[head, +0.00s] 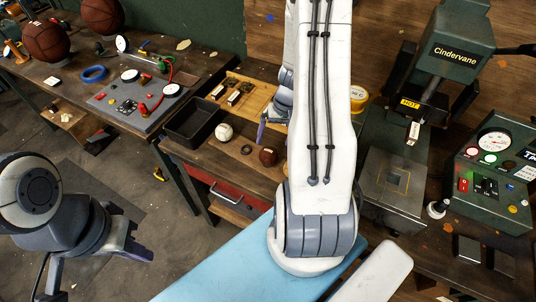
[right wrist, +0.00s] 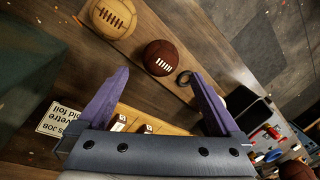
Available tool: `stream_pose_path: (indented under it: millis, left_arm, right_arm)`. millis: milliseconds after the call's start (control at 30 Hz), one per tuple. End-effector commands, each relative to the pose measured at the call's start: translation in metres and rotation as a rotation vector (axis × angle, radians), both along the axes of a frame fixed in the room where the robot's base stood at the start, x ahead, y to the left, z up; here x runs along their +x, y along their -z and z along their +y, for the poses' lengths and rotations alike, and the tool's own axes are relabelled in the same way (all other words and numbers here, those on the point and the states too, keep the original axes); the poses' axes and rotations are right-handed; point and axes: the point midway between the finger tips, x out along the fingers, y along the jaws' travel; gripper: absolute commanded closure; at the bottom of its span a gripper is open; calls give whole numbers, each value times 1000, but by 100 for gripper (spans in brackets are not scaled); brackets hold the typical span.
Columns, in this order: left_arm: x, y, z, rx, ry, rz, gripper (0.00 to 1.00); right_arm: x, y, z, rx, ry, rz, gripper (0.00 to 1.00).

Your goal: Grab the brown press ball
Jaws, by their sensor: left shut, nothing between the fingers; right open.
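The small brown ball (head: 267,157) lies on the wooden workbench near its front edge. In the right wrist view the brown ball (right wrist: 161,57) shows white laces and lies beyond the fingertips, apart from them. My right gripper (right wrist: 160,75) is open and empty, its purple fingers spread. In the head view a purple finger of it (head: 262,131) shows just behind the ball, and the rest is hidden by my white arm. My left gripper (head: 143,250) is shut and empty at lower left, over the floor.
A tan laced ball (right wrist: 112,18) lies beside the brown one. A dark ring (head: 246,150) and a white ball (head: 224,131) are on its other side. A black tray (head: 193,121) and wooden tray (head: 255,95) stand behind. A green press (head: 450,60) stands right; basketballs (head: 46,41) sit far left.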

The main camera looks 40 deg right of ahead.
Motion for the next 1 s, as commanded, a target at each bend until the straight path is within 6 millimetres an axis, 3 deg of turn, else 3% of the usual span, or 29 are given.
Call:
stream_pose_path:
  millis: [100, 367, 600, 900, 933, 1000]
  left_arm:
    - [0, 1, 0, 0, 0, 0, 100]
    - [0, -3, 0, 0, 0, 0, 100]
    - [0, -1, 0, 0, 0, 0, 100]
    - [0, -1, 0, 0, 0, 0, 100]
    - [0, -1, 0, 0, 0, 0, 100]
    - [0, -1, 0, 0, 0, 0, 100]
  right_arm:
    - [2, 17, 4, 2, -3, 2, 0]
    - [5, 36, 7, 2, -3, 3, 0]
    - [11, 70, 11, 1, -3, 1, 0]
    - [12, 76, 12, 0, -4, -1, 0]
    - [12, 75, 11, 0, -3, 0, 4]
    - [11, 75, 11, 0, -3, 0, 31]
